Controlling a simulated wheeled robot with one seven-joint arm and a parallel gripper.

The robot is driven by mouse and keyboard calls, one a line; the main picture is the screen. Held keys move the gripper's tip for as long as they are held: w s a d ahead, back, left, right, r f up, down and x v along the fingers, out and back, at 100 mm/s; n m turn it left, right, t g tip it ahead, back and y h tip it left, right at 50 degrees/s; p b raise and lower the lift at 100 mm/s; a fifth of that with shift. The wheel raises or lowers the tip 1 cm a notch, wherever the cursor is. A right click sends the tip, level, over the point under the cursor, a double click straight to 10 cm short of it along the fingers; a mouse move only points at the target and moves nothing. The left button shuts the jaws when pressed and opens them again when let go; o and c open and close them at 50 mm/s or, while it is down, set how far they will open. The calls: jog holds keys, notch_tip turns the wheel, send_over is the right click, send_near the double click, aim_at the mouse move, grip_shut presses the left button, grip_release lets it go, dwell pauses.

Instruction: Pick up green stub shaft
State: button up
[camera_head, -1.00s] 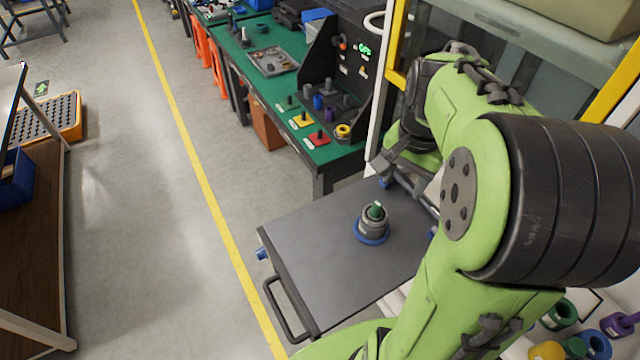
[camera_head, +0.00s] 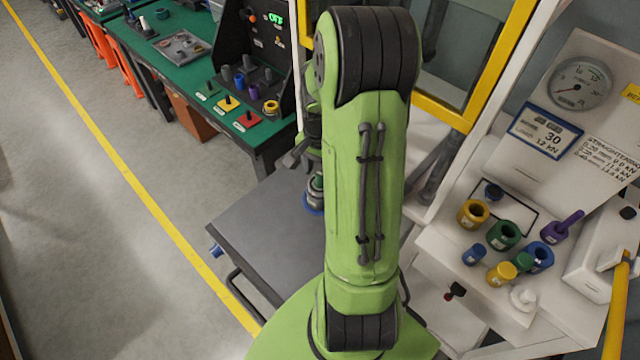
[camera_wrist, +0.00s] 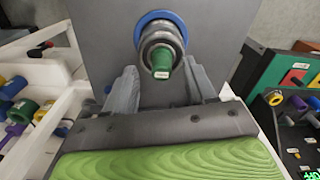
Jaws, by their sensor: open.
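The green stub shaft (camera_wrist: 162,60) stands up from a round grey metal part (camera_wrist: 160,35) with a blue ring (camera_wrist: 140,26) at its base, on a grey table plate (camera_wrist: 100,40). In the head view my arm partly covers this assembly, and the green tip (camera_head: 317,182) shows beside the arm. My gripper (camera_wrist: 160,72) is open and empty. In the wrist view its two fingers lie on either side of the shaft and below its end, apart from it. In the head view the gripper is partly hidden by my arm.
A green bench (camera_head: 145,45) with coloured parts stands at the back left. On the right, a white machine shelf (camera_head: 450,245) holds several coloured sleeves and a purple handled part (camera_head: 562,226). A yellow-framed door (camera_head: 455,110) stands behind my arm. Floor is free at left.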

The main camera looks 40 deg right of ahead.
aim_at(320, 185)
notch_tip(320, 185, down, 2)
jog(key=shift+w+d+f, duration=0.1)
jog(key=shift+w+f, duration=0.05)
jog(key=shift+f, duration=0.05)
jog(key=shift+c, duration=0.9)
jog(key=shift+r, duration=0.1)
grip_shut()
